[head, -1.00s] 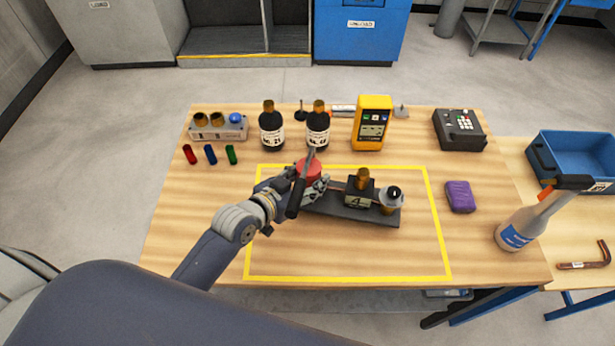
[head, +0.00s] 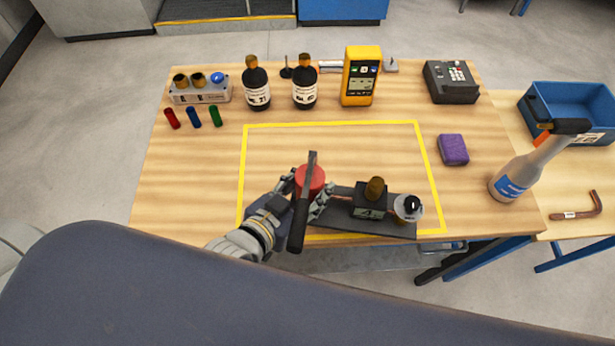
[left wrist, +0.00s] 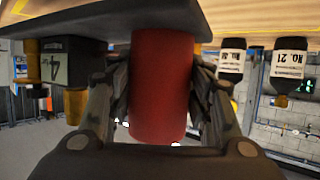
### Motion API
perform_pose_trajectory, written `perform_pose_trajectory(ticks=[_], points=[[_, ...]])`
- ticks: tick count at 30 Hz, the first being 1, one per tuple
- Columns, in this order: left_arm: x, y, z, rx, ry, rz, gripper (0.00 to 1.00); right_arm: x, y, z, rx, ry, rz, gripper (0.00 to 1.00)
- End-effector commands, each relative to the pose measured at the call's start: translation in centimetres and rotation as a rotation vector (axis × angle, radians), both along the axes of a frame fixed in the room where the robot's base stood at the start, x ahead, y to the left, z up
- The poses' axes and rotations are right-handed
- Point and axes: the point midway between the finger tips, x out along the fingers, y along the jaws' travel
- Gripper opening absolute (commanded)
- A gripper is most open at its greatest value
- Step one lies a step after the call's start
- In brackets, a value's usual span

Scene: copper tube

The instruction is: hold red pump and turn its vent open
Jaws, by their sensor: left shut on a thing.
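The red pump (head: 312,178) has a red cylinder and a long handle with a black grip (head: 299,226). It sits on a dark base plate (head: 335,222) with a dark block marked 4 (head: 369,203) and a pale round part with a black top (head: 408,208). My left gripper (head: 306,196) is shut on the red cylinder; its fingers press both sides in the left wrist view (left wrist: 161,100). I cannot tell whether the plate touches the table. The pump's vent cannot be told apart for sure. My right gripper is not in view.
A yellow outline (head: 330,124) marks the wooden table, mostly bare behind the pump. Two dark bottles (head: 257,85), a yellow meter (head: 361,78) and a socket block (head: 200,93) stand at the back. A purple block (head: 453,150) and spray bottle (head: 516,178) are to the right.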

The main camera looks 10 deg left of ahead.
Motion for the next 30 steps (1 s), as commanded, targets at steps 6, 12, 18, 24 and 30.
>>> perform_pose_trajectory(ticks=[6,12,18,24,30], points=[[0.1,-0.2,0.9,-0.014,-0.017,0.003,0.00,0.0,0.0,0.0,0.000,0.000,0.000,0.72],[0.1,-0.2,0.9,-0.014,-0.017,0.003,0.00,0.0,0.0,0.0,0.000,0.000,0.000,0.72],[0.9,0.1,1.0,-0.013,-0.019,0.002,0.00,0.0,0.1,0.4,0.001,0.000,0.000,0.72],[2.0,0.7,1.0,-0.012,-0.018,0.001,0.00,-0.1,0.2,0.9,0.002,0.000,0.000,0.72],[3.1,1.2,0.9,-0.013,-0.017,0.001,0.00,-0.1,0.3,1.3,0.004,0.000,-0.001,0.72]])
